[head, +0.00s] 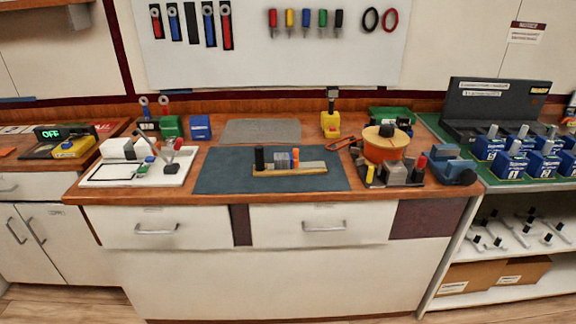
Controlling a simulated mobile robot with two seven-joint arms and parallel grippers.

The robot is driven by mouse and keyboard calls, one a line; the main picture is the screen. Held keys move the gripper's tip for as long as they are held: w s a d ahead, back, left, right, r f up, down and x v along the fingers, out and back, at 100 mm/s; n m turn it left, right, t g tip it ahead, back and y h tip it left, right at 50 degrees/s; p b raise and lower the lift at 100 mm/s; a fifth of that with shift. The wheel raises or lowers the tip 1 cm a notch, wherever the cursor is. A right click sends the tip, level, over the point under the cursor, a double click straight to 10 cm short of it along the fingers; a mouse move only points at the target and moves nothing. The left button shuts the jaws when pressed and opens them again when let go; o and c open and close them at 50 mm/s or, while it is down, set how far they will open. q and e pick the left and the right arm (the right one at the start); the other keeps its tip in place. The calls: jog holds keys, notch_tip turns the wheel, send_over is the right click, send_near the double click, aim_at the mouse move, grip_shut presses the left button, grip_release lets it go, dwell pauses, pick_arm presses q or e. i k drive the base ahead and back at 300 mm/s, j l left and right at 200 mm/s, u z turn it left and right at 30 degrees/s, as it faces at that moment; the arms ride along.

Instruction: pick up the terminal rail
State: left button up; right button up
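What looks like the terminal rail (290,171) lies on the dark blue-grey mat (220,180) at the middle of the wooden counter. It is a long, low, tan strip running left to right. A tall black block stands at its left end, with grey-blue blocks, an upright orange piece and a low grey section further right. Nothing covers it from the front. Neither of my grippers shows in the head view.
A white tray (180,178) with parts stands left of the mat. An orange round item (385,147), dark blocks and a blue tool (452,168) crowd its right side. A grey pad (260,131) lies behind. The mat around the rail is clear.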

aim_at(283, 166)
jog(key=i, duration=1.25)
